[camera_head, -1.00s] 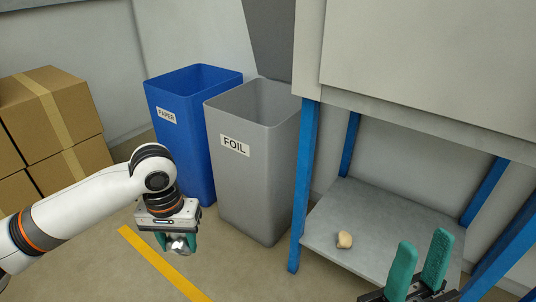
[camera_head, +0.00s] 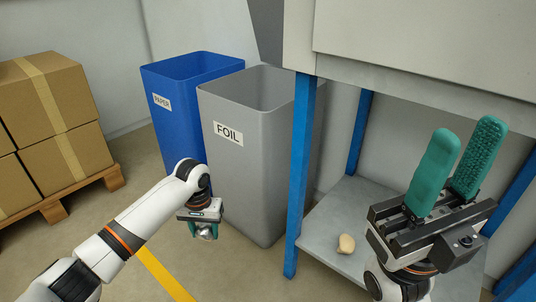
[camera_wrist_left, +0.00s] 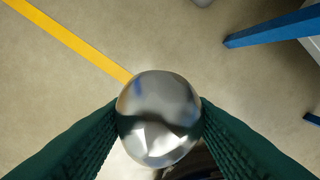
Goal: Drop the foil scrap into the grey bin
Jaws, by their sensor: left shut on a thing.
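The foil scrap (camera_wrist_left: 159,118) is a shiny silver ball between the two green fingers of my left gripper (camera_head: 204,232). In the left wrist view the fingers press on it from both sides. In the head view the foil scrap (camera_head: 206,234) is partly hidden below the gripper. The grey bin (camera_head: 246,165), labelled FOIL, is open at the top. My left gripper is in front of its lower left side, well below its rim. My right gripper (camera_head: 456,165) is at the right with its two green fingers pointing up, apart and with nothing between them.
A blue bin (camera_head: 182,115) labelled PAPER stands left of the grey bin. A blue-legged bench (camera_head: 303,180) stands at the right, with a small beige lump (camera_head: 346,243) on its low shelf (camera_head: 365,205). Cardboard boxes (camera_head: 50,115) sit on a pallet at the left.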

